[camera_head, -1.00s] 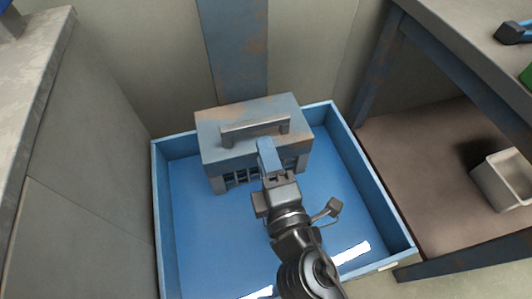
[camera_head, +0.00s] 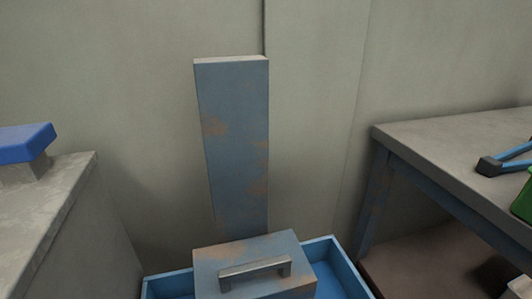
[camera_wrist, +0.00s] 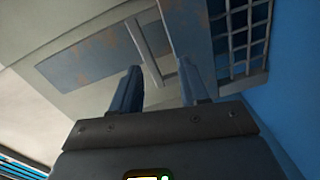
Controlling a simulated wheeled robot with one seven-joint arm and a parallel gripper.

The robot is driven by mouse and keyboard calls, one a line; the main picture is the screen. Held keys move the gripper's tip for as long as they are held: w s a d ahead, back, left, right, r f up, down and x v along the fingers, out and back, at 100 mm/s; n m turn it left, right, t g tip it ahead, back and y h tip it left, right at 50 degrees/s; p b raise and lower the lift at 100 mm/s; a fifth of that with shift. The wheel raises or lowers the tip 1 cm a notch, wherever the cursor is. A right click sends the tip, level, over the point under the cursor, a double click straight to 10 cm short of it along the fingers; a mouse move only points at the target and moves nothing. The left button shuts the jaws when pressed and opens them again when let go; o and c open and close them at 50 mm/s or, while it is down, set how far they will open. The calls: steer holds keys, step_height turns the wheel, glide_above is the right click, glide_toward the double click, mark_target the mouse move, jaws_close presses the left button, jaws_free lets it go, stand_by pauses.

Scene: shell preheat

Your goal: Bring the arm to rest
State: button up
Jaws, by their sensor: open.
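A worn blue-grey metal box (camera_head: 255,248) with a raised bar handle (camera_head: 262,270) on its top shows at the bottom of the head view, cut off by the frame's edge. In the wrist view the box's barred side (camera_wrist: 238,38) is at the upper right, and a light bar that looks like the handle (camera_wrist: 143,48) lies just beyond my fingers. My gripper (camera_wrist: 160,68) is open, with nothing held between its two fingers. I cannot tell how far the fingertips are from the handle. My gripper is out of the head view.
The box stands in a blue tray (camera_head: 340,268). A rusty blue post (camera_head: 233,145) rises behind it against the wall. A grey counter (camera_head: 45,220) with a blue item (camera_head: 22,142) is at left. A table (camera_head: 455,150) with a blue-and-black tool (camera_head: 500,163) is at right.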

steer(key=s+d+m+g+h, duration=0.1)
steer(key=s+d+m, duration=0.4)
steer(key=s, duration=0.2)
steer(key=s+d+m+h, duration=0.1)
steer(key=s+d+m, duration=0.4)
steer(key=s, duration=0.3)
steer(key=s+d+r+m+g+h, duration=0.1)
steer(key=s+d+r+m, duration=0.25)
steer(key=s+m, duration=0.2)
steer(key=s+d+r+m+h, duration=0.2)
steer(key=s+d+r+m, duration=0.15)
steer(key=s+d, duration=0.2)
step_height(320, 180, up, 18)
steer(key=p, duration=1.8)
steer(key=shift+s+p, duration=0.2)
steer(key=shift+p, duration=0.1)
